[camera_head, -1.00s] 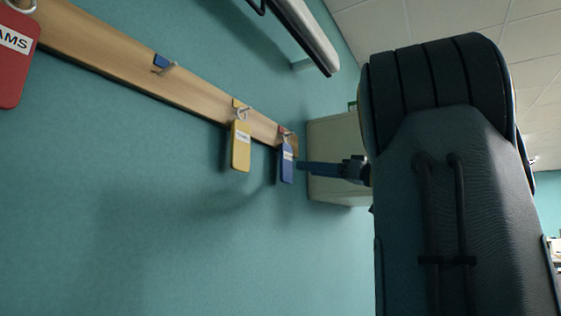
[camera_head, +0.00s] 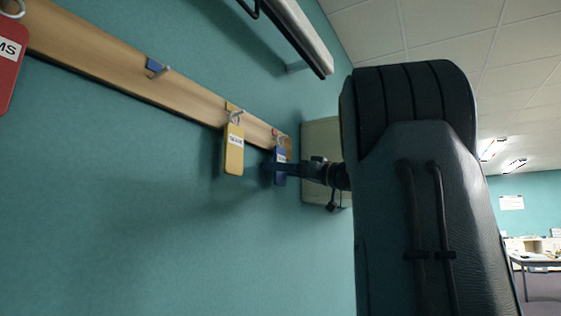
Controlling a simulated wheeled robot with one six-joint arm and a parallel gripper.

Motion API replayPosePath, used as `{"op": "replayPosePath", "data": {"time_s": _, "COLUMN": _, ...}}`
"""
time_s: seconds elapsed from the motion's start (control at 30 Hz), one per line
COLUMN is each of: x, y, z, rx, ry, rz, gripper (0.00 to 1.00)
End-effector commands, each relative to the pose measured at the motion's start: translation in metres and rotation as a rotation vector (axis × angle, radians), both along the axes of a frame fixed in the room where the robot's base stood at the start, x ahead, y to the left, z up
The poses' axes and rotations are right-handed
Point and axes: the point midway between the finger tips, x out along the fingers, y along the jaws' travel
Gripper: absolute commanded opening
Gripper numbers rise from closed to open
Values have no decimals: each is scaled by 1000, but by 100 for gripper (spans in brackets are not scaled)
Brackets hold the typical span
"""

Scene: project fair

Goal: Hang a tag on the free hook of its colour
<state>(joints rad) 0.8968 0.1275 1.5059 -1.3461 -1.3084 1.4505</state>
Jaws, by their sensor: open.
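A blue tag (camera_head: 281,154) hangs from the hook by the red patch (camera_head: 275,132) near the rail's far end. My gripper (camera_head: 270,169) reaches in from the right with open fingers at the blue tag's lower part, overlapping it in the picture. I cannot tell whether they touch it. The free hook by the blue patch (camera_head: 154,66) sticks out bare from the rail. A yellow tag (camera_head: 234,152) hangs on the hook by the yellow patch (camera_head: 232,107). A red tag (camera_head: 8,66), partly cut off, hangs at the left edge.
The wooden rail (camera_head: 100,70) runs along the teal wall. A white fixture (camera_head: 300,35) juts out above it. A pale box (camera_head: 322,140) is on the wall behind my gripper. My dark arm fills the right middle. Tables (camera_head: 535,260) stand far right.

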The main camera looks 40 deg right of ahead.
Motion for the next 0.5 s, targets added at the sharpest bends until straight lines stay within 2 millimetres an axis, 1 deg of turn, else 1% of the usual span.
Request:
{"op": "replayPosePath", "data": {"time_s": 0.23, "x": 0, "y": 0, "z": 0, "rx": 0, "ry": 0, "rz": 0, "gripper": 62}}
{"op": "replayPosePath", "data": {"time_s": 0.4, "x": 0, "y": 0, "z": 0, "rx": 0, "ry": 0, "rz": 0, "gripper": 34}}
{"op": "replayPosePath", "data": {"time_s": 0.5, "x": 0, "y": 0, "z": 0, "rx": -1, "ry": 0, "rz": 0, "gripper": 34}}
